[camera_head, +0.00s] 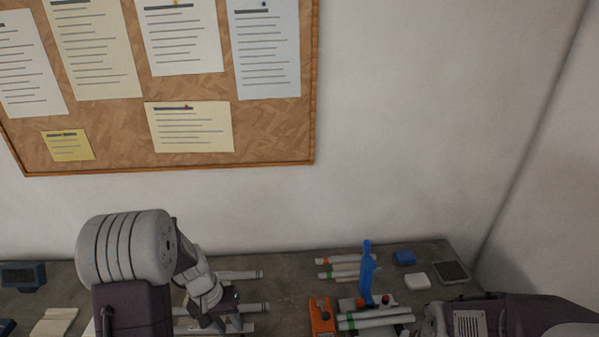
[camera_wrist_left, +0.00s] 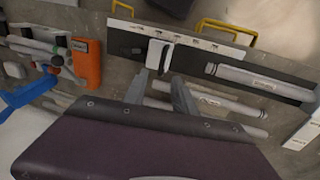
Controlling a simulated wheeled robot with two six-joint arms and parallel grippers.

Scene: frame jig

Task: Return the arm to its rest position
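My left arm enters the head view at lower left, and its gripper (camera_head: 228,312) is low over the bench, beside pale tubes (camera_head: 240,275). In the left wrist view the two fingers of my left gripper (camera_wrist_left: 160,82) stand apart with nothing held between them. Pale tubes (camera_wrist_left: 235,105) lie beyond and beneath the fingers. A dark rail (camera_wrist_left: 120,38) with a white block (camera_wrist_left: 158,54) lies past the fingertips. Part of my right arm (camera_head: 500,316) shows at lower right in the head view; its gripper does not show.
A blue block (camera_head: 404,257), a white block (camera_head: 417,281) and a dark tray (camera_head: 452,270) lie at back right. A corkboard (camera_head: 270,130) hangs on the wall.

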